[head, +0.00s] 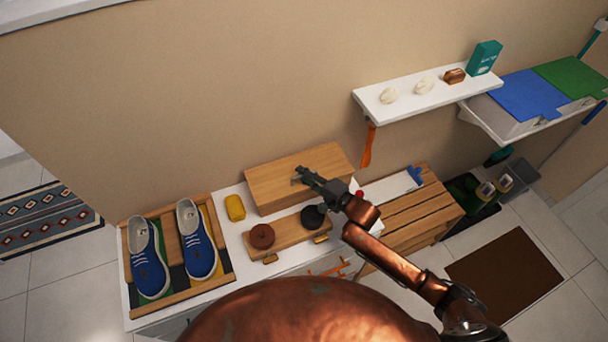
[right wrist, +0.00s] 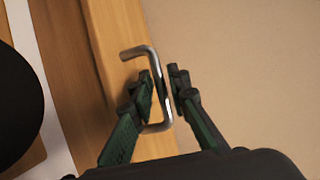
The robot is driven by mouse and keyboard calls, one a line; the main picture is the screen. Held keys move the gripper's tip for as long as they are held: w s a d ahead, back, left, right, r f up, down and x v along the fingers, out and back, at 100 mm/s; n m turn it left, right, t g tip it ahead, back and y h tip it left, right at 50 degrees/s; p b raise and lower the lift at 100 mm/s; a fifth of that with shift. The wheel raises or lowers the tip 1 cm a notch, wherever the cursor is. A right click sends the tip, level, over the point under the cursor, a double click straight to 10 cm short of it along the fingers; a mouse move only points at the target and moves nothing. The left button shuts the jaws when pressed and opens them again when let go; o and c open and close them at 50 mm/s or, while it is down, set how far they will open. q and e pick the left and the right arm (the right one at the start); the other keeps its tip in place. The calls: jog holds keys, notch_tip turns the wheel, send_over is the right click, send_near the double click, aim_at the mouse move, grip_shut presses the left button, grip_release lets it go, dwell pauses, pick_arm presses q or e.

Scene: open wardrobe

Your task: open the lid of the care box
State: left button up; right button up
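The care box appears to be the long wooden box (head: 285,190) at the back of the white bench top; its lid looks closed. My right gripper (head: 300,174) is over the box's top in the head view. In the right wrist view, a bent metal handle (right wrist: 161,95) sticks out from the wooden surface (right wrist: 110,30). My right gripper (right wrist: 164,75) has one finger on each side of the handle's bar, with a narrow gap between the fingertips. Firm contact with the bar is not visible. My left gripper is not in view.
Brown and black round items (head: 262,236) (head: 313,217) are on a wooden board in front of the box. A yellow item (head: 235,207) and blue shoes (head: 148,262) lie to the left. A white shelf (head: 400,103) hangs on the wall at the right, above a slatted wooden crate (head: 420,212).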

jog(key=shift+c, duration=0.7)
grip_shut()
